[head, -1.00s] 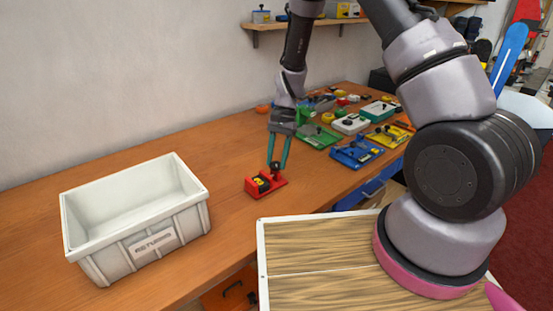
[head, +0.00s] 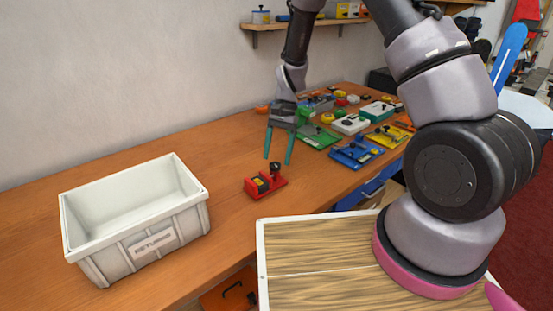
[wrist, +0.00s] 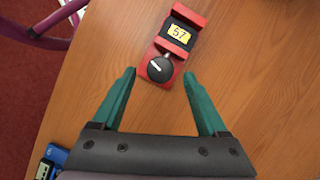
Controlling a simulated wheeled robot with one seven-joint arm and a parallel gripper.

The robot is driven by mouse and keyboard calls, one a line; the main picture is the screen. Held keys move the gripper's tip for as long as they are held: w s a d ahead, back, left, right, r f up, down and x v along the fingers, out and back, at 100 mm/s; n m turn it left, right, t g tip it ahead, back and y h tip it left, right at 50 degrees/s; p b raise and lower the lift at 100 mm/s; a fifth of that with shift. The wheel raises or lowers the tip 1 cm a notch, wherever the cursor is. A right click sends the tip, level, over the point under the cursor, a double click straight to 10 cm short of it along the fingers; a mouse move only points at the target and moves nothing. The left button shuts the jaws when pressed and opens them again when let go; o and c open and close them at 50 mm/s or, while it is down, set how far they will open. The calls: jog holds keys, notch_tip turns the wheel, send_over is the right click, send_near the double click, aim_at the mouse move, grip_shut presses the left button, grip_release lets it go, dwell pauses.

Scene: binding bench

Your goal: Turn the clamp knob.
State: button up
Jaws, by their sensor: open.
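The red clamp (head: 265,182) sits on the wooden bench, a little right of the white bin in the head view. In the wrist view the clamp (wrist: 183,28) holds a black block with a yellow label reading 57. Its round black knob (wrist: 160,69) has a white pointer line and stands at the clamp's near end. The knob also shows in the head view (head: 276,168). My gripper (head: 278,160) is open with teal fingers, above and behind the clamp. In the wrist view my gripper's fingertips (wrist: 161,72) spread to either side of the knob, touching nothing visible.
Several coloured fixtures, including a blue one (head: 356,153) and a green one (head: 318,137), stand further back right. Bare bench (head: 225,150) surrounds the clamp.

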jog(key=v, duration=0.9)
jog(key=shift+s, duration=0.1)
jog(key=s+d+r+n+t, duration=0.1)
jog(key=s+d+r+t, duration=0.25)
jog(key=r, duration=0.55)
jog(key=s+d+r+t, duration=0.2)
jog(key=s+d+r, duration=0.2)
jog(key=r, duration=0.4)
jog(key=s+d+r+n+t, duration=0.15)
jog(key=s+d+r, duration=0.25)
jog(key=r, duration=0.5)
jog(key=s+d+r+t, duration=0.4)
jog(key=s, duration=0.4)
jog(key=shift+s, duration=0.35)
jog(key=shift+d, duration=0.1)
